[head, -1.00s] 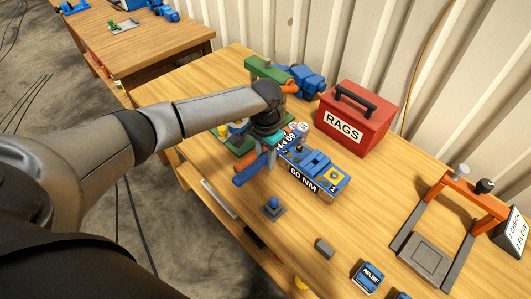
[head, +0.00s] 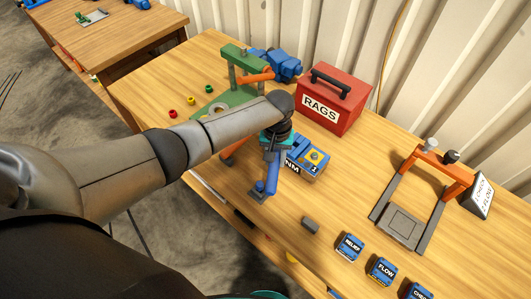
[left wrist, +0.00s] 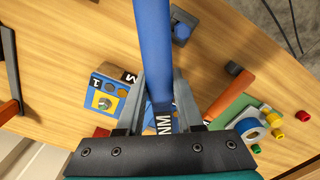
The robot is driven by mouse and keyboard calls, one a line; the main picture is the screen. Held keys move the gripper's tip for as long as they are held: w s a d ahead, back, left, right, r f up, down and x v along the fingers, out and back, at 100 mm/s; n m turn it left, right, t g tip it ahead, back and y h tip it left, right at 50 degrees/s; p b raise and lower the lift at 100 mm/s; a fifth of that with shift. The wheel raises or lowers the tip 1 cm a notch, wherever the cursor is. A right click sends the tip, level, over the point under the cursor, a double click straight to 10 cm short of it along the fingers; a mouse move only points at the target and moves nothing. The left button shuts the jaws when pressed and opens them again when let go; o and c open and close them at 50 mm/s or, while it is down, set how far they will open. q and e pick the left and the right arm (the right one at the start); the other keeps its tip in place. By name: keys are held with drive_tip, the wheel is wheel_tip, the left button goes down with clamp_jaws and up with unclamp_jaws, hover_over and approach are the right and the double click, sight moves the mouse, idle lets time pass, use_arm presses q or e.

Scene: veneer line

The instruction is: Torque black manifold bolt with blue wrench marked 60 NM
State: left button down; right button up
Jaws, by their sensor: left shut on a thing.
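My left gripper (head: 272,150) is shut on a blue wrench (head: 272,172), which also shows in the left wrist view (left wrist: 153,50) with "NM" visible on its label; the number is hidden. The wrench hangs down toward a small blue-topped piece on a grey square base (head: 257,197). That piece shows beside the wrench shaft in the left wrist view (left wrist: 182,32); I cannot tell whether they touch. The blue tool block (head: 307,160) marked "NM" and "1" stands right of the gripper, partly hidden by it. I cannot make out a black manifold for certain. My right gripper is not in view.
A red RAGS box (head: 337,98) and green fixture (head: 240,62) stand behind. An orange frame (head: 443,175) is at right. A grey block (head: 311,225) and blue boxes RELIEF (head: 348,247) and FLOW (head: 382,270) lie near the front edge.

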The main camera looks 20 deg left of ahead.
use_arm(q)
drive_tip(key=d, duration=0.1)
drive_tip(key=d+n, duration=0.1)
drive_tip(key=w+d+n, duration=0.1)
drive_tip(key=shift+d+f, duration=0.1)
drive_tip(key=shift+f, duration=0.3)
drive_tip(key=shift+f+b, duration=0.75)
drive_tip(key=shift+f, duration=0.15)
idle(0.3)
idle(0.4)
